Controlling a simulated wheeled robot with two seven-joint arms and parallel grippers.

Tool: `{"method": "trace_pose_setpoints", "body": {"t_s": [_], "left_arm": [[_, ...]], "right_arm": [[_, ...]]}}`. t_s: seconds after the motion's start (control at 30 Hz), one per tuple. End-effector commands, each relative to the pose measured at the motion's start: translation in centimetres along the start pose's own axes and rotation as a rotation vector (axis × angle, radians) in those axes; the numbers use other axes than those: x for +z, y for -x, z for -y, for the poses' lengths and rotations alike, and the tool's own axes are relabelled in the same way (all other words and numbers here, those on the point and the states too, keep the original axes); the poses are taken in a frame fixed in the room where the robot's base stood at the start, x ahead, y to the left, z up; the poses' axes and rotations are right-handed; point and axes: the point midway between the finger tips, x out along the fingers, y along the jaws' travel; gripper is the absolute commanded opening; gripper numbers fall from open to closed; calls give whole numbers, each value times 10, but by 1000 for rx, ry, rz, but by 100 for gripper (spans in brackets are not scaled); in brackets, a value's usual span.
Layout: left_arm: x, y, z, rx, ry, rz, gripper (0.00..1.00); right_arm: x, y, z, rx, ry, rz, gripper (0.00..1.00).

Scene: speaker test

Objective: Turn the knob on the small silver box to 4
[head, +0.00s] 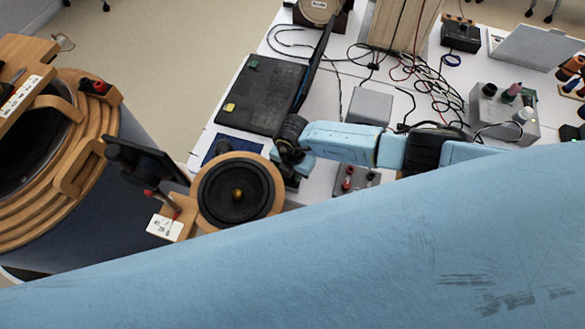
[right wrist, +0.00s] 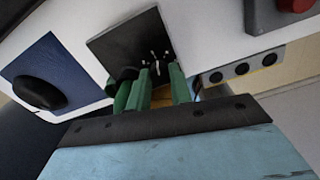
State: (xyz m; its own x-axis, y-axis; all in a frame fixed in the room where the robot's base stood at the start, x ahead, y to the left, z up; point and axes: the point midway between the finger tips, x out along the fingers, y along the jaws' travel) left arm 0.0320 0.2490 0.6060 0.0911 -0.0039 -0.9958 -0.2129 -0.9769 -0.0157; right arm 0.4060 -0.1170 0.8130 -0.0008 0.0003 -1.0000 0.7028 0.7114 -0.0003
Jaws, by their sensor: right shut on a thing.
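White tick marks fan out on that top beside the fingertips. In the head view my right gripper (head: 289,158) reaches down at the near left part of the table, beside the round speaker. There the box is mostly covered by the gripper. My left gripper is not in view.
A blue mat (right wrist: 45,68) with a black mouse (right wrist: 40,92) lies left of the box. A black laptop (head: 262,95) stands behind. The round speaker (head: 240,194) is close by. A grey box with red knobs (head: 356,181) sits to the right. Cables (head: 430,85) lie farther back.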

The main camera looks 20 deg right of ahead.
Motion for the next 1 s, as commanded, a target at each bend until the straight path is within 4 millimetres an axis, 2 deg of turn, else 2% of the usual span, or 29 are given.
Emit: {"method": "trace_pose_setpoints", "body": {"t_s": [0.5, 1.0], "left_arm": [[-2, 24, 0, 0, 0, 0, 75], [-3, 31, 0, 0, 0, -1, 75]], "right_arm": [[1, 2, -1, 1, -435, 1, 0], [1, 1, 0, 1, -597, 2, 0]]}}
